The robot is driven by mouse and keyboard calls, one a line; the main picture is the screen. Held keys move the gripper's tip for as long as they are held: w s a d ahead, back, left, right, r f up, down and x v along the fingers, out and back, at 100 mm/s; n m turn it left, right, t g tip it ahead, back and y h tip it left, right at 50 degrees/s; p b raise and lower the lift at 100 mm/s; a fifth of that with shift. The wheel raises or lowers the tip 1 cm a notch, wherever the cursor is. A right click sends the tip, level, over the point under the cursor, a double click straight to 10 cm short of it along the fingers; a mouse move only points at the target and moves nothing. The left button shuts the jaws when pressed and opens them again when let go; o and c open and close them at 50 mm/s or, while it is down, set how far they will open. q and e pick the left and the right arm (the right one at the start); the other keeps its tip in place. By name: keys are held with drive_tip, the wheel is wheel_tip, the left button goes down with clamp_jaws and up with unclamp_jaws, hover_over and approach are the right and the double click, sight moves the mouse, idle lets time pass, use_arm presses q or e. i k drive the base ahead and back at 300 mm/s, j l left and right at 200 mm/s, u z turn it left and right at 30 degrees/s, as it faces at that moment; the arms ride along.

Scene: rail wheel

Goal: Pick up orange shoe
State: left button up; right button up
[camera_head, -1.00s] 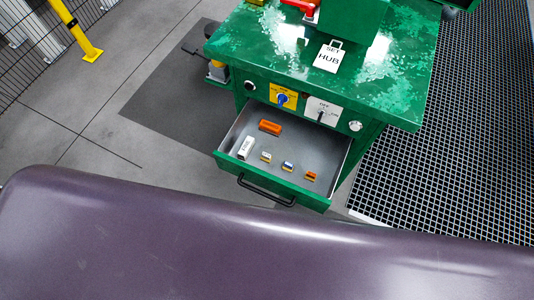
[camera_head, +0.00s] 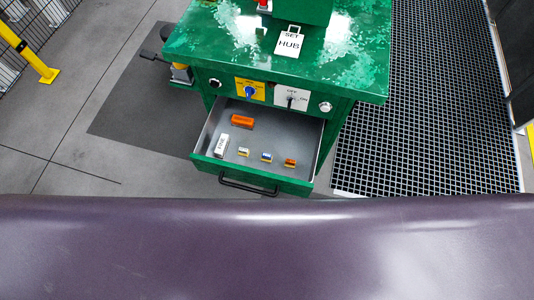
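An open drawer (camera_head: 252,186) of the green machine holds several small blocks. A larger orange block (camera_head: 242,121) lies near its back left. A small orange piece with a yellowish base (camera_head: 290,162) lies near its front right. I cannot tell for sure which of the two is the orange shoe. A white lettered block (camera_head: 221,145) lies at the drawer's left. A small white piece (camera_head: 243,152) and a small blue and white piece (camera_head: 266,157) stand in the front row. Neither of my grippers is in view.
The green machine (camera_head: 370,75) stands behind the drawer, with a SET HUB tag (camera_head: 289,42) on its top and switches on its front. The drawer has a black handle (camera_head: 248,188). A black grating (camera_head: 425,130) lies at right. A yellow post (camera_head: 30,58) stands at far left.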

sight(289, 164)
drive_tip(key=j+z, duration=0.1)
drive_tip(key=z, duration=0.15)
drive_tip(key=j+z, duration=0.1)
drive_tip(key=z, duration=0.15)
drive_tip(key=u, duration=0.85)
drive_tip(key=k+l+u, duration=0.3)
drive_tip(key=l+u, duration=0.15)
drive_tip(key=k+l+u, duration=0.45)
drive_tip(key=l, duration=0.15)
drive_tip(key=k+l, duration=0.2)
drive_tip(key=l, duration=0.2)
drive_tip(key=i, duration=0.35)
